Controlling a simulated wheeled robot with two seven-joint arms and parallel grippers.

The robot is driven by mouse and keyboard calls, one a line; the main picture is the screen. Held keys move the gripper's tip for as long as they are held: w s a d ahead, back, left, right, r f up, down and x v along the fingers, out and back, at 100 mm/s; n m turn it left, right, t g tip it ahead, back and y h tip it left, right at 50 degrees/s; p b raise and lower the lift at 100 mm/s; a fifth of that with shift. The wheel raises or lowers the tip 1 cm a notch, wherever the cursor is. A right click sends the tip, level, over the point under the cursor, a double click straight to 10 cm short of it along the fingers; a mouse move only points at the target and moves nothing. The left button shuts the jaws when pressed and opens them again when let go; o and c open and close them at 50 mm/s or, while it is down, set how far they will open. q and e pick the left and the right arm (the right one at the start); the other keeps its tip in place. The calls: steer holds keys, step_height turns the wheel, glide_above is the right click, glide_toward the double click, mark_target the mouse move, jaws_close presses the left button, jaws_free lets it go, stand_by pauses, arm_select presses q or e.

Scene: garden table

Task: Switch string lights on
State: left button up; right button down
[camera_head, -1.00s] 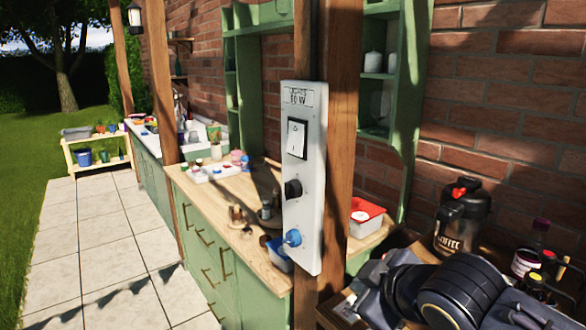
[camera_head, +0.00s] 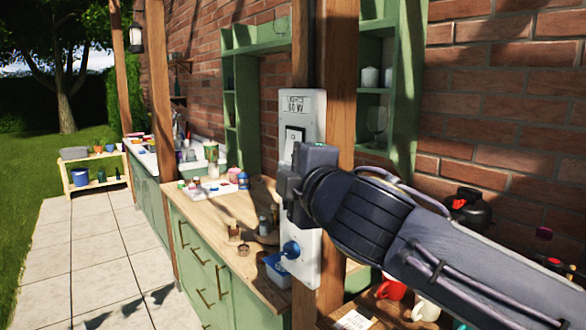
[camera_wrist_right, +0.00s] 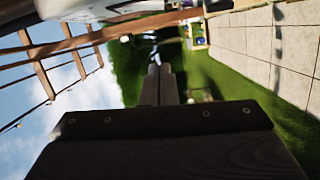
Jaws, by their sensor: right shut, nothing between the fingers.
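The white switch panel (camera_head: 309,106), labelled for lights, is fixed to a wooden post (camera_head: 340,110). Its rocker switch (camera_head: 294,138) shows only in its upper part, because my right gripper covers the rest. The dark knob below it is hidden behind the gripper. My left gripper is not in view.
A wooden counter (camera_head: 215,215) with small pots and jars runs behind the panel on the left. A coffee flask (camera_head: 467,207), a red mug (camera_head: 391,287) and a white mug (camera_head: 425,308) stand at the lower right. The paved path (camera_head: 90,250) at left is clear.

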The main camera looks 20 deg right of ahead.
mark_target(285, 156)
steer(key=w+p, duration=0.1)
steer(key=w, duration=0.2)
steer(key=w+d, duration=0.1)
steer(key=w, duration=0.1)
steer(key=w+d+p, duration=0.1)
steer(key=w, duration=0.2)
steer(key=shift+w+d+f+p, duration=0.2)
steer(key=shift+w+p, duration=0.1)
steer(key=shift+w, duration=0.05)
steer(key=shift+w+d+f, duration=0.15)
steer(key=shift+d+f, duration=0.05)
steer(key=shift+d, duration=0.1)
steer(key=shift+w+d+f+n+b, duration=0.1)
steer(key=shift+w+d+n+b, duration=0.05)
steer(key=shift+d+n+b, duration=0.3)
steer(key=shift+a+f, duration=0.1)
